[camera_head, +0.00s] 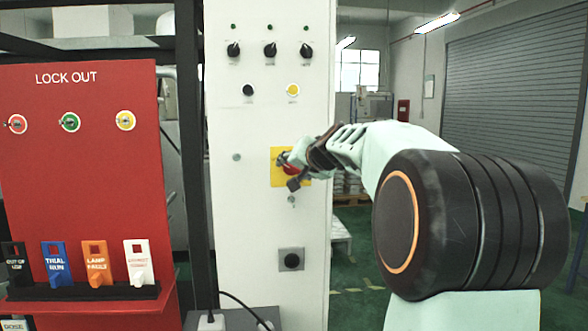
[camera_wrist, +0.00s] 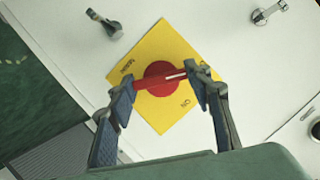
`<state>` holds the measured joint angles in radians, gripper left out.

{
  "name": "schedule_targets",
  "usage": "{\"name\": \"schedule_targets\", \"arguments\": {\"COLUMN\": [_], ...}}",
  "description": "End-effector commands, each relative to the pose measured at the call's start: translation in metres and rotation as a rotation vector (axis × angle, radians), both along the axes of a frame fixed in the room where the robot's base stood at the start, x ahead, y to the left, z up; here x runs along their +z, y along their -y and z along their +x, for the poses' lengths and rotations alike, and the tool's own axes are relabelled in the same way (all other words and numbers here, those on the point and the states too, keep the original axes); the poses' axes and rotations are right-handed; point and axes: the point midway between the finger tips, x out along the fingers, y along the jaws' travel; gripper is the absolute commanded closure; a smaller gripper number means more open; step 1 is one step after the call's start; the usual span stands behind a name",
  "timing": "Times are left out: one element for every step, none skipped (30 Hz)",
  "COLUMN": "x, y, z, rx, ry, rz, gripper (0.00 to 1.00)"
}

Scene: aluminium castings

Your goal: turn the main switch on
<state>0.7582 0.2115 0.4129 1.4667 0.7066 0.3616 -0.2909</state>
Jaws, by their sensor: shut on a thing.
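The main switch is a red rotary knob on a yellow square plate, fixed to the white cabinet front. In the head view the yellow plate (camera_head: 275,180) is partly hidden by my gripper (camera_head: 290,174), which reaches in from the right. In the wrist view the red knob (camera_wrist: 158,82) sits at the middle of the plate (camera_wrist: 165,48), with a white line on its handle. My gripper (camera_wrist: 163,83) has one finger pad at each end of the red handle and is shut on it. Lettering on the plate includes "ON" near its lower right edge.
The white cabinet (camera_head: 240,140) carries black knobs (camera_head: 270,50) and a yellow button (camera_head: 292,90) above, and a dark round fitting (camera_head: 291,261) below. A red lock-out board (camera_head: 85,190) with hanging tags stands at left. Small metal latches (camera_wrist: 106,24) flank the plate in the wrist view.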

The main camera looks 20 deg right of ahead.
Motion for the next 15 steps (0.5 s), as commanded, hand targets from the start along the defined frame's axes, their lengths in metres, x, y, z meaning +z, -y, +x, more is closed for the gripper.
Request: {"name": "schedule_targets", "arguments": {"x": [0.0001,0.0001,0.0,-0.0002,-0.0004,-0.0008,-0.0012,-0.0016,-0.0022,-0.0027,-0.0033,-0.0043,-0.005,-0.0056,-0.0063], "y": [0.0,0.0,0.0001,0.0001,0.0001,0.0002,0.0003,0.0005,0.0006,0.0007,0.0005,0.0006,0.0009,0.0011,0.0012], "z": [-0.0001,-0.0001,-0.0001,-0.0001,-0.0001,-0.0001,-0.0001,-0.0001,-0.0001,0.0,0.0,-0.0001,0.0,0.0,-0.0001], "rx": [0.0,0.0,0.0,0.0,0.0,0.0,-0.001,-0.001,-0.001,0.0,0.0,0.0,0.0,0.0,0.0], "ry": [0.0,0.0,0.0,0.001,0.001,0.003,0.004,0.005,0.009,0.012,0.014,0.02,0.023,0.028,0.035], "rz": [0.0,0.0,0.001,0.001,0.003,0.007,0.01,0.015,0.024,0.033,0.044,0.06,0.073,0.088,0.113], "gripper": [0.78,0.78,0.78,0.78,0.78,0.78,0.78,0.78,0.78,0.78,0.78,0.78,0.78,0.78,0.78]}}
